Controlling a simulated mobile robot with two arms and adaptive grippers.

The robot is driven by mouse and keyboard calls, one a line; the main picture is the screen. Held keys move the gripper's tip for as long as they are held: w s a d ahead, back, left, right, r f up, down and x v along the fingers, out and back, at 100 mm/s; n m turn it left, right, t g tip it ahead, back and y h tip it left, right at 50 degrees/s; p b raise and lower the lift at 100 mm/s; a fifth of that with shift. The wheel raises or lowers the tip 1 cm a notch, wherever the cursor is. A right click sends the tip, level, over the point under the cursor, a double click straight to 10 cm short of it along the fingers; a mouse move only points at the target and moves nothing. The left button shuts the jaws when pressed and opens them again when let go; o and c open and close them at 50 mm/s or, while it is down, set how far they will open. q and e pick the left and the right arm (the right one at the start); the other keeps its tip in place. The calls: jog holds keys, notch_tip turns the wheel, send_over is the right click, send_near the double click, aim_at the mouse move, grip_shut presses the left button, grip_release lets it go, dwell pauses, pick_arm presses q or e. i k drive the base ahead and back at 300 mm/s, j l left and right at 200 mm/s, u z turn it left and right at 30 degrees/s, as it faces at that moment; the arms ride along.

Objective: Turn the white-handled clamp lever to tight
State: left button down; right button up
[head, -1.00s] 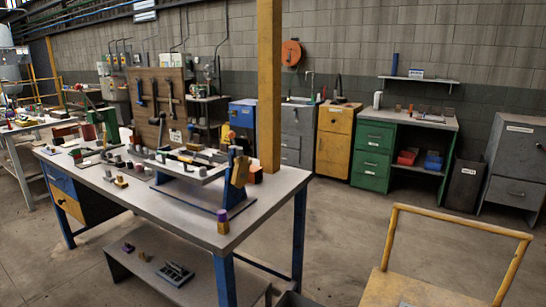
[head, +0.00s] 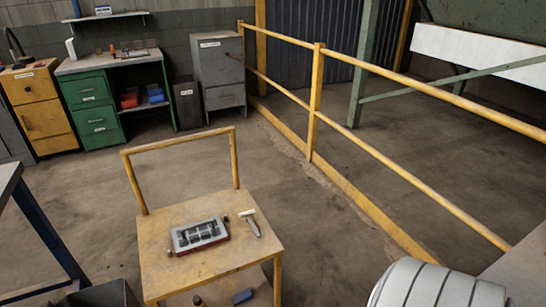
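I cannot make out a white-handled clamp lever for certain in the head view. On a yellow trolley (head: 190,268) in the lower middle lies a grey device (head: 199,236) with a dark red base and dark slots. To its right lies a small tool with a pale head and a thin handle (head: 250,222); it is too small to tell what it is. Neither of my grippers is in view.
A workbench edge (head: 10,180) shows at far left, with a grey bin (head: 105,296) below. A yellow railing (head: 314,110) runs along the right. A white ribbed object (head: 425,285) fills the bottom right. Green (head: 95,105) and yellow (head: 40,110) cabinets stand behind; floor between is clear.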

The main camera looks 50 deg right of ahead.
aim_at(248, 220)
jog(key=z, duration=1.3)
